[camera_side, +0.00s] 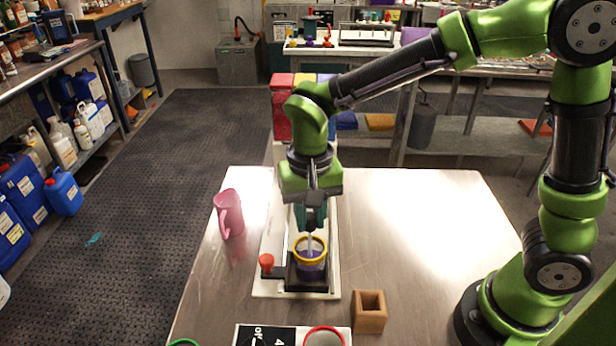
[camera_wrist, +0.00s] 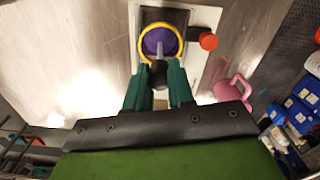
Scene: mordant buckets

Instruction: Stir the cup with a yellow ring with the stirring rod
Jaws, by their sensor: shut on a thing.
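The cup with a yellow ring (camera_side: 310,268) stands upright on a dark plate of a white-framed stand and holds purple liquid. In the wrist view its yellow ring (camera_wrist: 143,38) circles the purple surface. My gripper (camera_side: 311,224) is above the cup, shut on the stirring rod (camera_side: 310,243), which points down into the cup's mouth. The wrist view shows the rod (camera_wrist: 160,48) between the green fingers of my gripper (camera_wrist: 160,82), over the purple. The rod's lower tip is hidden, so its depth cannot be told.
A red knob (camera_side: 266,261) sits left of the cup. A pink mug (camera_side: 230,214) stands further left. A hollow wooden block (camera_side: 369,313) is at the front right. A red-ringed cup (camera_side: 324,337) and a green rim (camera_side: 183,343) show at the front edge. The table's right side is clear.

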